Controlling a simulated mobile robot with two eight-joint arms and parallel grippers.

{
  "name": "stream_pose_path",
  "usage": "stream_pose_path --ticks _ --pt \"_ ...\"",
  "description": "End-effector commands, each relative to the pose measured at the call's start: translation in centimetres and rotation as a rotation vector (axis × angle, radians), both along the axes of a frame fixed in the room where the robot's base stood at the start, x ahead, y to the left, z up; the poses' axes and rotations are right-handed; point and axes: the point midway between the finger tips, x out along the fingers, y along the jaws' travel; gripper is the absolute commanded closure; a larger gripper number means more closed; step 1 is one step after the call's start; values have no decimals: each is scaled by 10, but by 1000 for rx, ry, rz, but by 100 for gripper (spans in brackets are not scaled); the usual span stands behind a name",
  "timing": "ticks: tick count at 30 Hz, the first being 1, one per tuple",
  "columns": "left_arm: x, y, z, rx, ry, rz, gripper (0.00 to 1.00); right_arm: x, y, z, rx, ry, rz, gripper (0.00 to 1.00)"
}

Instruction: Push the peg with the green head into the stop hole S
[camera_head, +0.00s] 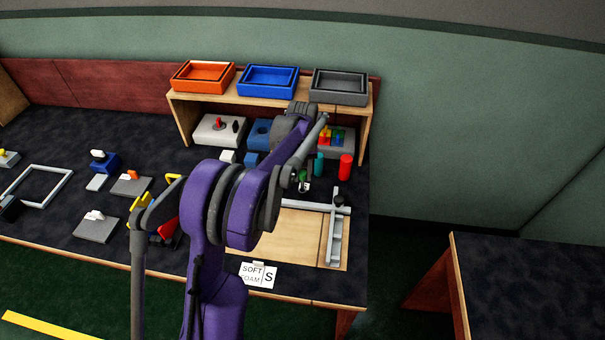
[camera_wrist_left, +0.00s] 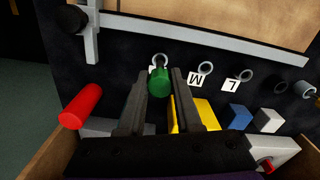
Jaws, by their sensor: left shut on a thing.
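My left gripper (camera_head: 304,184) reaches down at the back right of the table. In the left wrist view, my left gripper (camera_wrist_left: 160,78) is shut on the green head of the peg (camera_wrist_left: 159,83), with one dark finger on each side. The head also shows small in the head view (camera_head: 302,175). A grey ring (camera_wrist_left: 159,60) shows just beyond the head; its label is mostly hidden. Two more rings carry labels M (camera_wrist_left: 195,80) and L (camera_wrist_left: 232,85). The peg's shaft is hidden, so I cannot tell whether its tip is in a hole. My right gripper is not in view.
A red cylinder (camera_head: 346,167) and a teal one (camera_head: 319,164) stand near the gripper. A wooden board with a grey bar (camera_head: 314,206) lies in front. A card reading SOFT FOAM, S (camera_head: 258,274) is at the front edge. A shelf with trays (camera_head: 268,82) stands behind.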

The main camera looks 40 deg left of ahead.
Motion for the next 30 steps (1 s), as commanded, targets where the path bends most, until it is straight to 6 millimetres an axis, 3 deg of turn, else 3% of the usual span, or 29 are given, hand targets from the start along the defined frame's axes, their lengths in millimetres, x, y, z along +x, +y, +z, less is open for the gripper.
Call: stream_pose_path --ticks 30 --pt "0 0 -23 0 0 0 100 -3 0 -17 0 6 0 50"
